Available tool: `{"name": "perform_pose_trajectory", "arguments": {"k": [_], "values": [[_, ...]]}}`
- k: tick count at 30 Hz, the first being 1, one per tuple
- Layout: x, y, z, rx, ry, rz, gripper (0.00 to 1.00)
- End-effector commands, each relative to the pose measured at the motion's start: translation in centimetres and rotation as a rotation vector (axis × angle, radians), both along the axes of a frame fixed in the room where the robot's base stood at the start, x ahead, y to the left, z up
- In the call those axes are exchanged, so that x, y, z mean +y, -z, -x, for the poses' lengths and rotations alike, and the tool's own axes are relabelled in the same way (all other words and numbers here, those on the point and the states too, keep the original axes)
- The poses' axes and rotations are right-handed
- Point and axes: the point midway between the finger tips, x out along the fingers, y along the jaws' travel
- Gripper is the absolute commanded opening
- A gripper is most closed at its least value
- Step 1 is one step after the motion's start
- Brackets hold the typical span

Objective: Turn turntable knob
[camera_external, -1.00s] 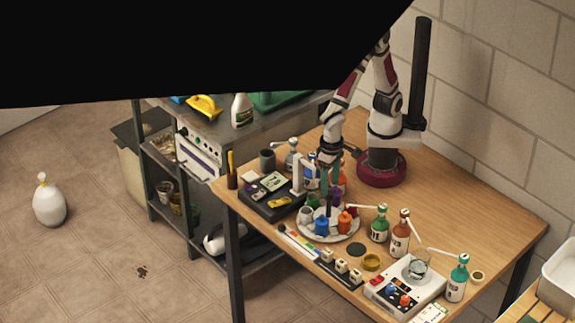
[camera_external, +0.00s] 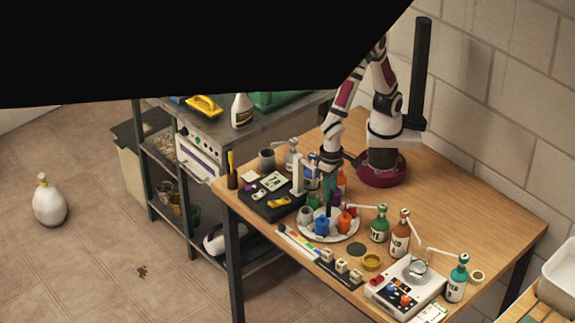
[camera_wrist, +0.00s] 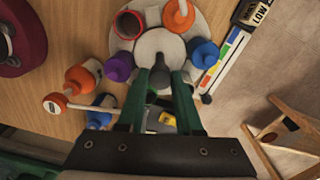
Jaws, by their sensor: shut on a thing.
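The turntable (camera_external: 335,238) is a round pale disc on the wooden table, and it also shows in the wrist view (camera_wrist: 204,29). Several small coloured pots stand around its rim, among them a blue pot (camera_external: 322,226), an orange pot (camera_external: 346,222) and a purple pot (camera_wrist: 120,66). The dark knob (camera_wrist: 160,74) stands at its middle, between my green fingertips in the wrist view. My gripper (camera_wrist: 161,82) points down over the turntable and is shut on the knob. In the external view my gripper (camera_external: 328,203) partly hides the knob.
A dark tray (camera_external: 262,205) with small items lies left of the turntable. A white control box with a beaker (camera_external: 405,285) sits at the front right. A black shape blocks the top left of the external view.

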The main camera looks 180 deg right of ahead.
Motion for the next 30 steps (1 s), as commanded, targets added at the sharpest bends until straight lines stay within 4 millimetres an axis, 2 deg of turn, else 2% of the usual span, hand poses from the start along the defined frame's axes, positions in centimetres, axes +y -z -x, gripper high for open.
{"name": "perform_pose_trajectory", "arguments": {"k": [11, 30], "values": [[0.0, -0.04, 0.0, 0.0, -0.079, -0.001, 0.0], [0.0, -0.05, 0.0, -0.001, -0.647, -0.001, 0.0]]}}
